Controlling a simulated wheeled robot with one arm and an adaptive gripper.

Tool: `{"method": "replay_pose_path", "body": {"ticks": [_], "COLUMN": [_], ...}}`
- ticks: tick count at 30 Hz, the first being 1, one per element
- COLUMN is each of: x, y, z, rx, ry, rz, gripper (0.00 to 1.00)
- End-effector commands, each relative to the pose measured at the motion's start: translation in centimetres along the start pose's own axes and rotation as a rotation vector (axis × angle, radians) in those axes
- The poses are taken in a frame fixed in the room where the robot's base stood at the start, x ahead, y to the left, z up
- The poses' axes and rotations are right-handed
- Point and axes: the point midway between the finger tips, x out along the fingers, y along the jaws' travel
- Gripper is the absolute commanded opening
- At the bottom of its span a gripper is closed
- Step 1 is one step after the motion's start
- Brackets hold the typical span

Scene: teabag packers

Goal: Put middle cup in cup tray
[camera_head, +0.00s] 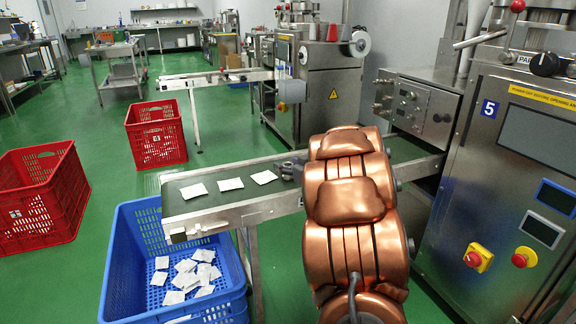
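No cup and no cup tray can be made out in the head view. My copper-coloured arm fills the middle right and hides part of the conveyor (233,208) behind it. A small dark part of my gripper (289,168) shows at the arm's left edge, over the belt. Its fingers are too small and too covered to tell whether they are open or hold anything. Flat white teabag packets, the nearest to the gripper being one packet (264,177), lie in a row on the belt to the left of it.
A blue crate (128,262) with several white packets stands under the belt's left end. Two red crates (70,205) (155,118) stand on the green floor. A steel machine (480,200) with buttons closes off the right. Open floor (105,130) lies at left.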

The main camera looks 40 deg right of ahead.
Motion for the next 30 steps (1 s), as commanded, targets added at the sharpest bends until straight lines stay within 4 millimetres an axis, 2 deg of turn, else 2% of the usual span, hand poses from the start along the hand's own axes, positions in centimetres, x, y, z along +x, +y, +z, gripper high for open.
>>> {"method": "replay_pose_path", "body": {"ticks": [11, 17, 24, 30], "x": [-0.6, -3.7, -8.4, -11.0], "y": [0.1, 0.1, 0.2, 0.1], "z": [-0.4, -0.4, -0.5, -0.4], "rx": [0.000, 0.003, 0.001, 0.000], "ry": [0.000, -0.001, -0.001, 0.000], "rz": [0.002, 0.002, 0.004, 0.002], "gripper": [0.60, 0.60, 0.60, 0.60]}}
